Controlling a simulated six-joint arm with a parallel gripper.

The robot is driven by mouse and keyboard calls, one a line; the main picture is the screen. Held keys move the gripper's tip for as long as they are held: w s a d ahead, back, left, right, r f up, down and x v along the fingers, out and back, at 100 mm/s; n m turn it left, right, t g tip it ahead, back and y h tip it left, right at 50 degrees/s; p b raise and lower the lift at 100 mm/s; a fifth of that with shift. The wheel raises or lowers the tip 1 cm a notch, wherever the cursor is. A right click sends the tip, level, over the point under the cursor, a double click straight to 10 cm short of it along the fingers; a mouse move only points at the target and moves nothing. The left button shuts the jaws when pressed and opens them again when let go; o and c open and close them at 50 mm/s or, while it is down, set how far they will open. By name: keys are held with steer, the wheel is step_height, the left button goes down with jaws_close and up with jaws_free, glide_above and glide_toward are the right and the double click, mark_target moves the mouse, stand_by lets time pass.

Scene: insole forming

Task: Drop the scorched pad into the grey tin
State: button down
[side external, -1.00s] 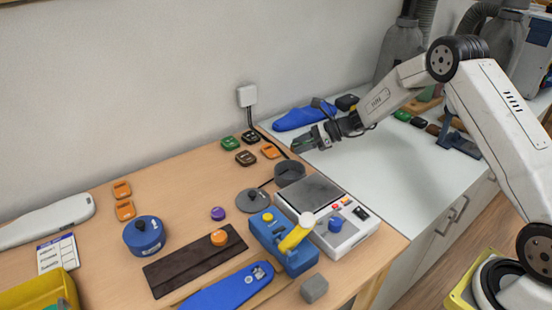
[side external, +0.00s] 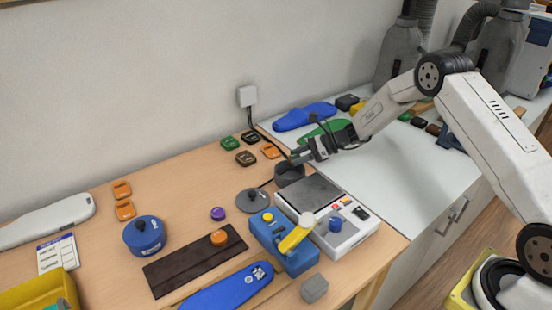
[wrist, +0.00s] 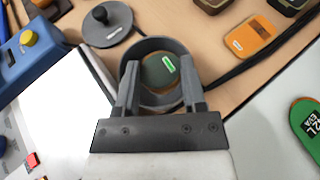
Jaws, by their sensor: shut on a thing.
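My gripper (wrist: 160,88) is shut on a dark olive pad with a bright green label (wrist: 160,70), which sits between its fingertips. The open grey tin (wrist: 150,43) lies directly beyond the fingers in the wrist view, its round wall framing the pad. In the side view my gripper (side external: 298,157) is at the top of the grey tin (side external: 289,177). The pad is hidden there, and I cannot tell how far the fingertips reach inside the rim. A grey lid with a dark knob (side external: 253,200) lies on the wood beside the tin.
A scale with a dark plate (side external: 313,192) stands close in front of the tin. A blue press with a yellow lever (side external: 285,243) is nearby. Several green, brown and orange pads (side external: 270,151) lie behind the tin. A black cable (wrist: 265,55) runs past it. Insoles (side external: 305,116) lie at the back.

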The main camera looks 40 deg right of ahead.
steer(key=shift+f, duration=0.9)
steer(key=shift+c, duration=0.4)
jaws_free()
steer(key=shift+d, duration=0.1)
steer(key=v, duration=0.7)
steer(key=shift+s+d+r, duration=0.15)
steer(key=shift+s+d, duration=0.05)
